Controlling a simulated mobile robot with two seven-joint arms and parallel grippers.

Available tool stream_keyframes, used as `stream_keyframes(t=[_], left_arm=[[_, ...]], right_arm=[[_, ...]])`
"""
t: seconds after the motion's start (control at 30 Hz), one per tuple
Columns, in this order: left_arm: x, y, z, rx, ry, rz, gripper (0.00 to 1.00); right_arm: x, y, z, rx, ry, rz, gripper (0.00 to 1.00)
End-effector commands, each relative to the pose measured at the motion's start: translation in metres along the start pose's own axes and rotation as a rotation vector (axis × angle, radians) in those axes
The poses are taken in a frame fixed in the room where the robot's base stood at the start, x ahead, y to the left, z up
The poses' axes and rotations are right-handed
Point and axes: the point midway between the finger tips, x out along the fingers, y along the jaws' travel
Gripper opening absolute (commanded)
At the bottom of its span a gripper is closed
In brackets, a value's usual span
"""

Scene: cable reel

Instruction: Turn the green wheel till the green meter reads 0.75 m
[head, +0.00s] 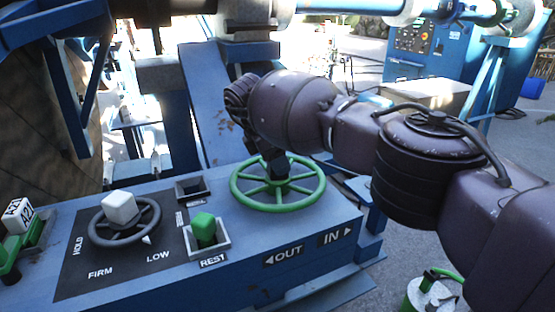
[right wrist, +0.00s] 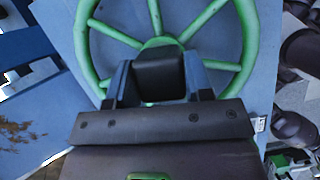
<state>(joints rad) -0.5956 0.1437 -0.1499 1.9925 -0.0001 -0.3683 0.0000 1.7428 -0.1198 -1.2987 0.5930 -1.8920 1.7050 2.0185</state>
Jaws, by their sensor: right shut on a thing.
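The green wheel (head: 262,206) with several spokes lies on top of the blue console, above the OUT and IN arrows. In the right wrist view the wheel (right wrist: 82,48) fills the upper part. My right gripper (head: 278,166) reaches down over the wheel's middle. In the right wrist view the gripper (right wrist: 159,77) is shut on a dark block at the wheel's hub, one finger on each side. The hub itself is mostly hidden. I cannot make out a green meter or any reading. My left gripper is not in view.
A grey wheel (head: 91,233) with a white block on it stands at the console's left, by HOLD, FIRM and LOW. A green block (head: 204,226) sits in the REST tray. An empty dark socket (head: 191,188) lies behind. Blue framework rises behind the console.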

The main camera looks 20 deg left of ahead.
Motion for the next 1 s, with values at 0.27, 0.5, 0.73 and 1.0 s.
stream_keyframes(t=[0.27, 0.5, 0.73, 1.0], left_arm=[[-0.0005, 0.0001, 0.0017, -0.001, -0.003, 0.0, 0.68], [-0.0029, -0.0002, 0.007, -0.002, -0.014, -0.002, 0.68], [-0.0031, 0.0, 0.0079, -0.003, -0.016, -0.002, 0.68], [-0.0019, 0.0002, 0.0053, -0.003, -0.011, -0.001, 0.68]], right_arm=[[0.0006, -0.0002, -0.0004, 0.019, 0.003, -0.01, 0.04], [0.0005, -0.0002, -0.0005, 0.018, 0.003, -0.01, 0.04], [0.0003, 0.0, -0.0003, 0.018, 0.002, -0.009, 0.72], [-0.0003, 0.0001, 0.0004, 0.019, 0.001, -0.008, 0.72]])
